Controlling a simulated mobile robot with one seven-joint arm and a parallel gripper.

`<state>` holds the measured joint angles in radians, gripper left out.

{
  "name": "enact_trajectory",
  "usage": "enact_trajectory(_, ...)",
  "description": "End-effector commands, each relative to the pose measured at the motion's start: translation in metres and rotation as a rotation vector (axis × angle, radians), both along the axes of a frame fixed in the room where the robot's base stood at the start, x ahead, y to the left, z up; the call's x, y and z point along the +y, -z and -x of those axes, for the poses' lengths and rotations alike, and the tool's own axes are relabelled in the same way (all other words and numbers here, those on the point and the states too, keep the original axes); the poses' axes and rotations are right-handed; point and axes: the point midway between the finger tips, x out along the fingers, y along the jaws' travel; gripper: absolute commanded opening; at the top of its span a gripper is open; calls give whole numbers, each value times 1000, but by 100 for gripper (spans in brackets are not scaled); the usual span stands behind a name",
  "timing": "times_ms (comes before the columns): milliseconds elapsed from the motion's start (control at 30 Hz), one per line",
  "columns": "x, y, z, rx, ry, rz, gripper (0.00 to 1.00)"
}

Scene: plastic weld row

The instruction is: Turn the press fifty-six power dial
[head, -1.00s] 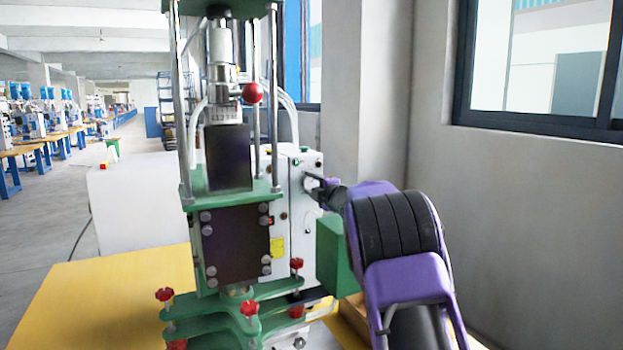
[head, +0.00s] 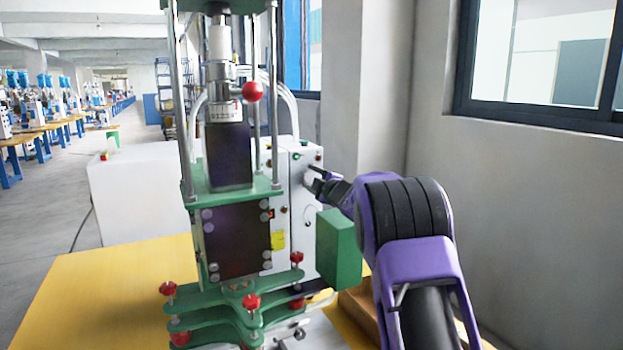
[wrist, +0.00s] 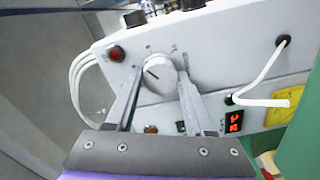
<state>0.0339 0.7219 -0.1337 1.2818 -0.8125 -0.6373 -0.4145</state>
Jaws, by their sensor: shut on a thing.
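The power dial (wrist: 158,76) is a round pale knob with a dark pointer line, on the white control box. In the wrist view my gripper (wrist: 158,88) has one finger on each side of the dial and is shut on it. The pointer line slants toward the upper left of the wrist view. In the head view my gripper (head: 312,180) reaches the right part of the control box (head: 299,225), behind the green press (head: 234,205). The dial is mostly hidden there by the fingers.
A red indicator (wrist: 116,54) and a lit red display (wrist: 234,121) are on the panel near the dial. A white cable (wrist: 262,85) runs across the panel. A green block (head: 338,248) stands below my arm. The yellow tabletop (head: 100,290) is clear at left.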

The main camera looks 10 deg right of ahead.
Motion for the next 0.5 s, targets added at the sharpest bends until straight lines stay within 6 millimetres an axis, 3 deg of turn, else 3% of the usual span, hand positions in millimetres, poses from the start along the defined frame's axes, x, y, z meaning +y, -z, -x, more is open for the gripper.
enact_trajectory(100,1,0,0,1,-1,0,0)
enact_trajectory(133,1,0,0,1,-1,0,55)
enact_trajectory(200,1,0,0,0,-1,1,68)
enact_trajectory(300,0,0,0,0,-1,1,83)
enact_trajectory(500,0,0,0,0,0,1,83)
